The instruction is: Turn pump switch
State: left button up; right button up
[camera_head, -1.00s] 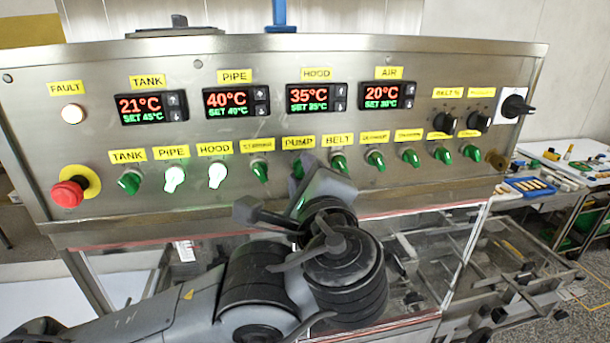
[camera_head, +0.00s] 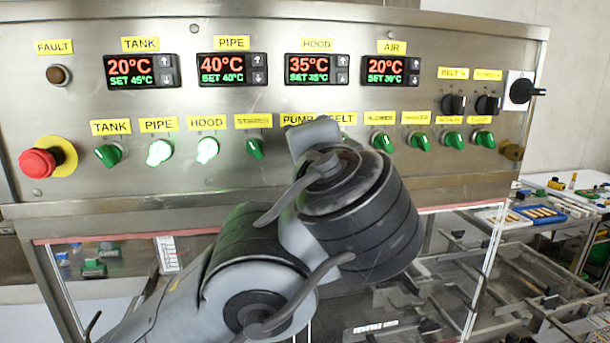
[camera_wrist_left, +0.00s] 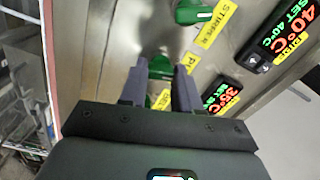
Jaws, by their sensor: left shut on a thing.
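The green pump switch (camera_wrist_left: 160,66) shows in the left wrist view between the two fingers of my left gripper (camera_wrist_left: 159,76), which is shut on it. The knob is partly covered by the fingers, so its exact angle is hard to read. In the head view, the yellow PUMP label (camera_head: 297,119) is on the steel control panel (camera_head: 240,185), partly covered by my left arm. That arm hides the pump switch and the gripper there. My right gripper is not in view.
The TANK (camera_head: 108,155), lit PIPE (camera_head: 159,152) and lit HOOD (camera_head: 207,150) switches are left of my arm; several green switches are to the right. The STIRRER switch (camera_wrist_left: 196,11) is near my gripper. A red emergency button (camera_head: 38,163) is far left.

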pick_arm(q)
jog(key=n+b, duration=0.2)
jog(key=n, duration=0.1)
dwell(0.4)
jog(key=o, duration=1.1)
jog(key=shift+c, duration=0.2)
jog(key=shift+b, duration=0.3)
